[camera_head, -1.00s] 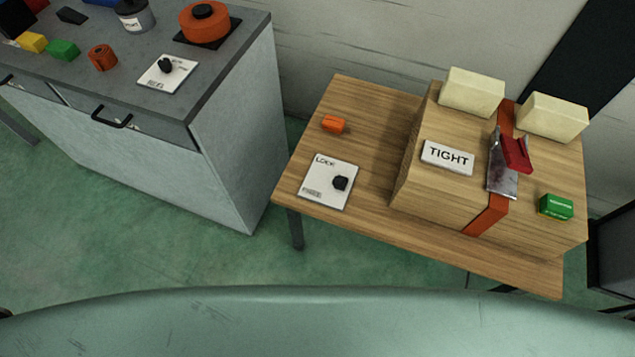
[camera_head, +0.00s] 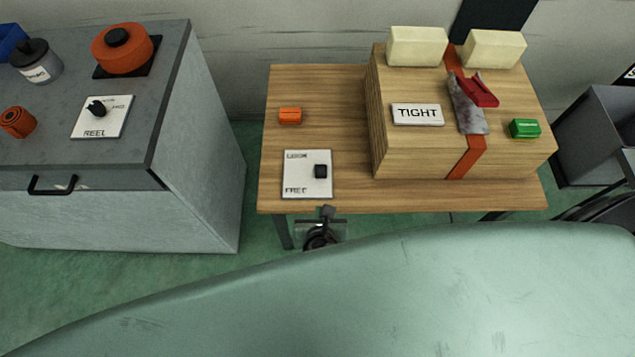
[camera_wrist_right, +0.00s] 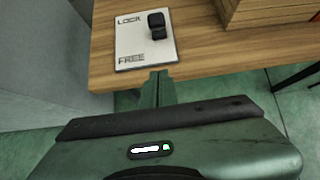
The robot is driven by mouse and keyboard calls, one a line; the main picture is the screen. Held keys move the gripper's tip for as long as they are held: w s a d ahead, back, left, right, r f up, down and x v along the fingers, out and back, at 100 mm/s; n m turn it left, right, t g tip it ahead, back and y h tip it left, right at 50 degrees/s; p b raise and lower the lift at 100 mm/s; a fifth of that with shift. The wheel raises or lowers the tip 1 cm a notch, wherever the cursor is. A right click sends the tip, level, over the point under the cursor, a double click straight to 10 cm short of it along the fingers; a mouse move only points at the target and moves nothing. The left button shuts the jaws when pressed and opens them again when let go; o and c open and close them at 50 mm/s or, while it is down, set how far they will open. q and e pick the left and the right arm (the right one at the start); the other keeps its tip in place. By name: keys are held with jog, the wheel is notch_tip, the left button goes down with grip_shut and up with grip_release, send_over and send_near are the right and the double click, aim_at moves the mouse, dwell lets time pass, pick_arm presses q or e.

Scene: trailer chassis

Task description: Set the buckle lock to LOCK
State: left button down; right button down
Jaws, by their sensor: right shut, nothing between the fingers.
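The buckle lock is a white plate (camera_head: 299,174) with a black knob (camera_head: 320,171) on its right side, lying on the left part of the wooden table. LOCK is printed at its upper left and FREE at its lower left. The right wrist view also shows the plate (camera_wrist_right: 133,45) and the knob (camera_wrist_right: 157,27). I cannot tell clearly which label the knob points to. My right gripper (camera_head: 328,211) is at the table's front edge, in front of the plate and apart from the knob. Its fingers (camera_wrist_right: 160,76) are shut and empty. My left gripper is out of view.
A wooden block (camera_head: 375,130) with an orange strap (camera_head: 466,163), a red-handled buckle (camera_head: 478,91) and a TIGHT sign (camera_head: 417,114) stands right of the plate. A small orange block (camera_head: 290,116) lies behind the plate. A grey cabinet (camera_head: 200,150) stands left of the table.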

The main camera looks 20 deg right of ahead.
aim_at(321, 172)
jog(key=x, duration=1)
jog(key=shift+w+f+b, duration=0.15)
jog(key=shift+w+b, duration=0.05)
jog(key=shift+b, duration=0.2)
jog(key=shift+w+d+r+p, duration=0.2)
jog(key=shift+w+r+p, duration=0.4)
jog(key=shift+w+r, duration=0.4)
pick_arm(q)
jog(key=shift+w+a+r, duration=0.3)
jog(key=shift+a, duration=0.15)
pick_arm(e)
jog(key=shift+w+d+r, duration=0.15)
jog(key=shift+w+d, duration=0.05)
jog(key=shift+w, duration=0.35)
